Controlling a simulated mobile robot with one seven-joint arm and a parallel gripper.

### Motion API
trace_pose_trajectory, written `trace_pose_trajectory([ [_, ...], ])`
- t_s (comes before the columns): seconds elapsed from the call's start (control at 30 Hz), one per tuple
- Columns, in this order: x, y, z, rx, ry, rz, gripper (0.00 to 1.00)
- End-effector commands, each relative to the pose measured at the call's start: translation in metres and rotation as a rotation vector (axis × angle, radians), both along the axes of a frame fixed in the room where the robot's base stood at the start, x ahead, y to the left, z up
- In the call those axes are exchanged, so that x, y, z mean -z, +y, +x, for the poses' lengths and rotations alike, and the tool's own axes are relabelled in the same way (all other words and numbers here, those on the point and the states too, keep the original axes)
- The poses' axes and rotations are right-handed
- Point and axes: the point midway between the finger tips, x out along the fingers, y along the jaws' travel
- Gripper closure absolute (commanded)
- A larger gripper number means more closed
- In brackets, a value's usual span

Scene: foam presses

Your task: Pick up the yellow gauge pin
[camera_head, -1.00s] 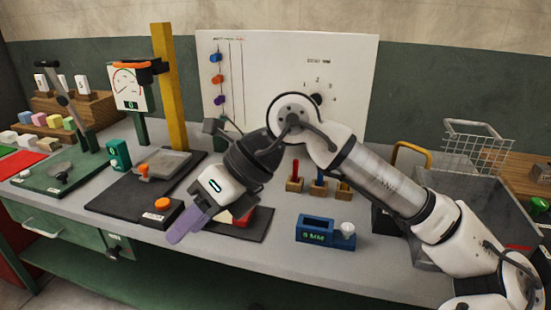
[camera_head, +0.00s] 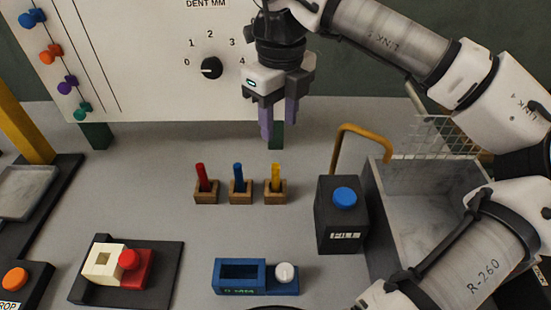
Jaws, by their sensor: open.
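The yellow gauge pin (camera_head: 275,177) stands upright in a small wooden block (camera_head: 276,196), the rightmost of three such blocks in a row on the grey bench. The red pin (camera_head: 202,178) and the blue pin (camera_head: 238,177) stand in their own blocks to its left. My gripper (camera_head: 279,136) is open and empty, fingers pointing down. In the picture its purple fingers are just above the yellow pin and apart from it. How far behind the pin they are is hard to tell.
A dark box with a blue button (camera_head: 344,197) stands right of the pins, beside a grey bin (camera_head: 415,180) with a yellow handle. A blue gauge block (camera_head: 240,275) lies in front. A white board with a dial (camera_head: 211,68) stands behind. Bench around the pins is clear.

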Motion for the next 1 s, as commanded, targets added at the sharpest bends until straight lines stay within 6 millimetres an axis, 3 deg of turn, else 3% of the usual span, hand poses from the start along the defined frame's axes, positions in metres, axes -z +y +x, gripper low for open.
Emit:
trace_pose_trajectory([
  [0.17, 0.019, -0.003, 0.000, 0.007, 0.003, -0.009, 0.58],
  [0.43, 0.069, -0.002, 0.000, 0.007, 0.001, -0.007, 0.58],
  [0.73, 0.093, 0.001, -0.001, 0.005, 0.002, -0.006, 0.58],
  [1.0, 0.131, 0.006, -0.003, 0.006, 0.002, -0.006, 0.58],
])
